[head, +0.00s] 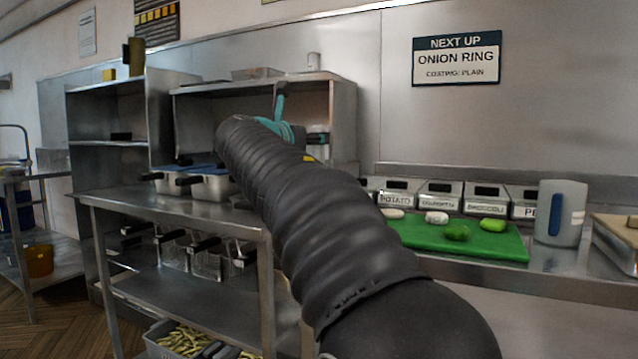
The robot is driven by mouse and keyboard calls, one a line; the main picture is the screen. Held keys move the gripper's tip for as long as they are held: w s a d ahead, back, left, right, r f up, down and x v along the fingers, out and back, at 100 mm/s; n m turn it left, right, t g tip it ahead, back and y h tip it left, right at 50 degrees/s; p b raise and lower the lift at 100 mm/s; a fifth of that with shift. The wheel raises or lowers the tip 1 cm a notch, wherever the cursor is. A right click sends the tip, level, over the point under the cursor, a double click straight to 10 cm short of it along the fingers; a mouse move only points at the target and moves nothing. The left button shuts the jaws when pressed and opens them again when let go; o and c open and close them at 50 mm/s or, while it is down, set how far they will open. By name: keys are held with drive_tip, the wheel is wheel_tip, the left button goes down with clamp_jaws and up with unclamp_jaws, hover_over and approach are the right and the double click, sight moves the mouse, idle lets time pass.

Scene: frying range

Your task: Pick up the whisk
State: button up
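I cannot make out a whisk anywhere in the head view. My arm in its dark ribbed sleeve reaches up and left across the middle of the picture. A teal part of my gripper (281,108) shows at the far end of the arm, in front of the steel shelf unit (345,115). The rest of the gripper is hidden behind the arm, so I cannot see whether it is open or shut or holds anything.
A green board (488,243) with pale and green vegetables lies on the right counter, beside a grey container (562,212). Labelled bins (437,196) stand behind it. A steel table (170,211) with fryer baskets (205,258) below is at left.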

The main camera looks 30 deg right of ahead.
drive_tip(key=x, duration=0.4)
drive_tip(key=shift+w+d+r, duration=0.1)
drive_tip(key=shift+w+d, duration=0.1)
clamp_jaws()
drive_tip(key=shift+r, duration=0.1)
